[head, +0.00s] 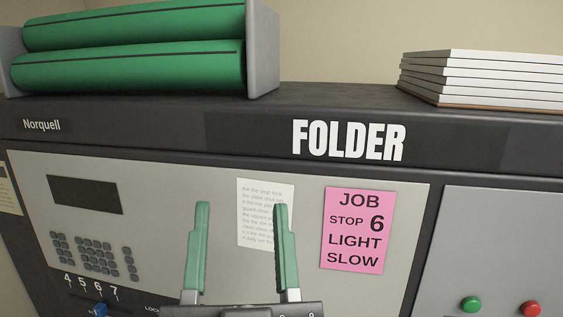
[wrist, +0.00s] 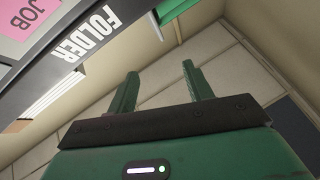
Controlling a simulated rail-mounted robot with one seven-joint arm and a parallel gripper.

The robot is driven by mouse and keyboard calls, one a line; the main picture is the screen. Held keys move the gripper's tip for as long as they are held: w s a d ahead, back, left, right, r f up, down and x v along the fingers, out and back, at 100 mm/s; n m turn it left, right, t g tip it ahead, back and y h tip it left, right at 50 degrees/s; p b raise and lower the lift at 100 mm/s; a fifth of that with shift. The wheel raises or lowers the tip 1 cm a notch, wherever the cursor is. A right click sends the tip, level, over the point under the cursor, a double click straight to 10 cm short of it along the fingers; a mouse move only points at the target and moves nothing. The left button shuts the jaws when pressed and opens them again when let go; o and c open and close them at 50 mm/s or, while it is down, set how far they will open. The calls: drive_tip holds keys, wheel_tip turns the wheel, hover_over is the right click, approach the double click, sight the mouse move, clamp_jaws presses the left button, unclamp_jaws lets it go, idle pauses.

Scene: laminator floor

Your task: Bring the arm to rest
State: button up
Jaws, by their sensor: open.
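My gripper (head: 240,240) is open and empty, with its two green fingers pointing up in front of the folder's grey control panel (head: 150,180). In the head view it partly covers a white sheet of small print (head: 265,200). In the wrist view the gripper (wrist: 162,90) shows its fingers apart with nothing between them, against the wall and ceiling. The rest of my arm is out of view below.
The folder (head: 250,128) carries green rollers (head: 130,65) and a white paper stack (head: 480,75) on top. A pink job card (head: 358,228), a keypad (head: 95,245), a blue slider (head: 100,309), a green button (head: 471,304) and a red button (head: 531,309) are on its front.

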drive_tip(key=s+d+h, duration=0.2)
drive_tip(key=s+d, duration=0.1)
drive_tip(key=s, duration=0.1)
wheel_tip(320, 180, up, 27)
drive_tip(key=p, duration=2.6)
drive_tip(key=shift+s+n, duration=0.3)
